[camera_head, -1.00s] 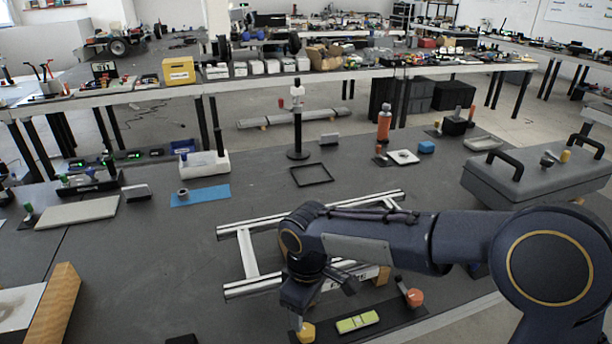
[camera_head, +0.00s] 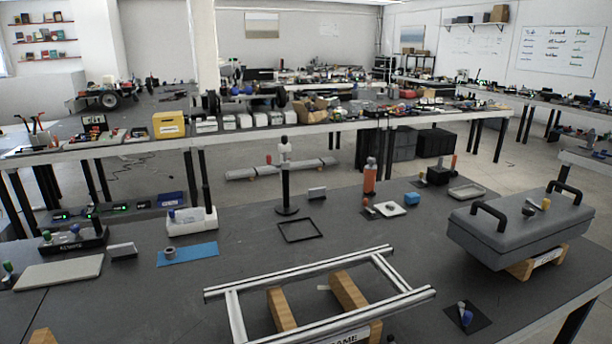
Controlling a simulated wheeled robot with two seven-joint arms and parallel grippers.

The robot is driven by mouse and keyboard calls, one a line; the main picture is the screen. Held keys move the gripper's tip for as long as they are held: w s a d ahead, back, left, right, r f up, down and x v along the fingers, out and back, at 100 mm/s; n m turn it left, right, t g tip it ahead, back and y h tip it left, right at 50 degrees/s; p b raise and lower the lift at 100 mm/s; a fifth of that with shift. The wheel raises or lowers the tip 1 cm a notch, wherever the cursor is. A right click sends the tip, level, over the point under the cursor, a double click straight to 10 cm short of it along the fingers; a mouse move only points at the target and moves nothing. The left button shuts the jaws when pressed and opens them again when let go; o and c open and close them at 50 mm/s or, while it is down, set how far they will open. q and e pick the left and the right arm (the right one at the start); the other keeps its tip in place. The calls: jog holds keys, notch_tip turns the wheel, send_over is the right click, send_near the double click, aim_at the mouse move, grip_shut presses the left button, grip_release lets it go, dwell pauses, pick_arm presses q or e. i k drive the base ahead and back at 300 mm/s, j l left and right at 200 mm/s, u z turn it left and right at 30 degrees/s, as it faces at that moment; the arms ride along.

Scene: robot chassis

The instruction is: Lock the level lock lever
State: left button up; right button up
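No spirit level or level lock lever that I can identify for certain is in view. A small lever with a blue knob (camera_head: 467,318) stands on a dark square plate (camera_head: 480,312) at the lower right, in front of the grey case. A silver rail frame (camera_head: 300,270) rests on wooden blocks (camera_head: 347,290) at the bottom middle. A label reading "FRAME" (camera_head: 345,338) is cut by the bottom edge. Neither of my grippers nor my arms is in view.
A grey case with black handles (camera_head: 515,225) sits on wooden supports at the right. A black square outline (camera_head: 300,230), a blue mat (camera_head: 187,254) and a pale slab (camera_head: 58,273) lie on the dark table. The table's left front is mostly clear.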

aim_at(465, 316)
jog(key=z, duration=1.25)
jog(key=i+l+u, duration=0.1)
jog(key=i+l, duration=0.65)
jog(key=l, duration=0.1)
